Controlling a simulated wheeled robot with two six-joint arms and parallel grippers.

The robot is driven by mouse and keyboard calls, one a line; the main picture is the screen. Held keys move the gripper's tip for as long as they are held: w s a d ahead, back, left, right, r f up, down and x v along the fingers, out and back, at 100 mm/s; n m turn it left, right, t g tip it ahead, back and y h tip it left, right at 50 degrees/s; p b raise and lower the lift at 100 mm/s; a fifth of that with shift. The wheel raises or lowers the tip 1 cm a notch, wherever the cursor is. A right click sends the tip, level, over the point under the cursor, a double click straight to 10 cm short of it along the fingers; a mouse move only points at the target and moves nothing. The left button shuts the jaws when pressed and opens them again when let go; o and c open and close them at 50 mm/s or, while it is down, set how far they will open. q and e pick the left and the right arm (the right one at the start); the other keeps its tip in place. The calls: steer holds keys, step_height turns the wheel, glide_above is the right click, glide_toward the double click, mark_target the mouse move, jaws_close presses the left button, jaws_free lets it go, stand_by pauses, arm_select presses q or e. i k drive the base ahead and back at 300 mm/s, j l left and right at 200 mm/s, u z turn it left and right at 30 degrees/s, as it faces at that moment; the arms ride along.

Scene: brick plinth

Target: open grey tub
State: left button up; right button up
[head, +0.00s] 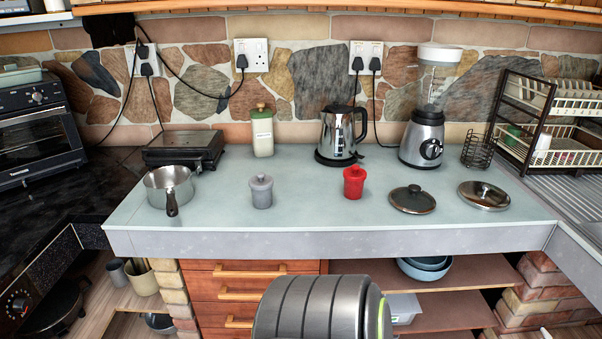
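The grey tub (261,192) stands upright on the pale counter (310,222), left of the middle and near the front edge. Its lid, with a small knob on top, sits on it. A similar red tub (354,183) with a knobbed lid stands to its right. Neither of my grippers is in view.
A saucepan (168,186) stands left of the grey tub, its handle pointing forward. Two round lids (412,199) (484,195) lie at right. A grill, canister, kettle (338,134) and blender (423,140) line the back. Counter around the grey tub is clear.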

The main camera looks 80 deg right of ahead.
mark_target(261, 198)
steer(key=z, duration=2.25)
